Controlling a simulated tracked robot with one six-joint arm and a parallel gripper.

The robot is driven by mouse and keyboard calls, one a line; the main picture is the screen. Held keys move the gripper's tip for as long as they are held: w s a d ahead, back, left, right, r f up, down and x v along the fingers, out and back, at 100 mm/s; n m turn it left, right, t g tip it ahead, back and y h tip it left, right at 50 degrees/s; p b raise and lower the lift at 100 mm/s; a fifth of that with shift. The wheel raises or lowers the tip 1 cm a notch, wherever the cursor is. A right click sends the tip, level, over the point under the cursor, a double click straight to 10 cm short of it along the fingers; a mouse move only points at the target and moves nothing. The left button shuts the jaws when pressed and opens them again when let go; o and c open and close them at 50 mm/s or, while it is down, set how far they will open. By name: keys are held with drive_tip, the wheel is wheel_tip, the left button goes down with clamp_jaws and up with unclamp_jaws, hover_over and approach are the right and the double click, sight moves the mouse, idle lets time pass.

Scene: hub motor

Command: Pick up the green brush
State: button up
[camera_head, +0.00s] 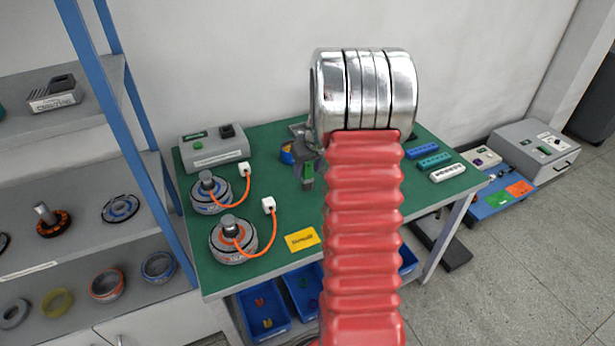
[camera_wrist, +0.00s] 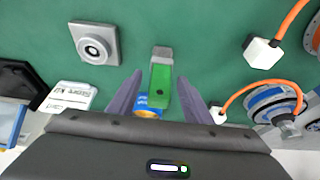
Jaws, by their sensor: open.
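The green brush (camera_wrist: 161,82) lies in the wrist view between the two purple-grey fingers of my gripper (camera_wrist: 158,90), with its grey end pointing away from the palm. The fingers are apart, one on each side of it, and I see no contact. A blue and orange round thing (camera_wrist: 148,106) lies beside or under the brush near the palm. In the head view the green brush (camera_head: 308,174) shows in part on the green table, and my gripper (camera_head: 300,160) is beside it, mostly hidden behind my red arm.
Two motors with orange cables (camera_head: 233,238) stand left on the green table (camera_head: 275,218). A grey box (camera_head: 214,150) stands at the back left, and a yellow card (camera_head: 301,240) lies in front. Teal and white blocks (camera_head: 434,160) lie right. A grey square part (camera_wrist: 95,45) is near the brush.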

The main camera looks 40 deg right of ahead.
drive_tip(key=c, duration=1)
drive_tip(key=shift+c, duration=0.2)
wheel_tip(320, 180, up, 10)
idle(0.4)
idle(0.5)
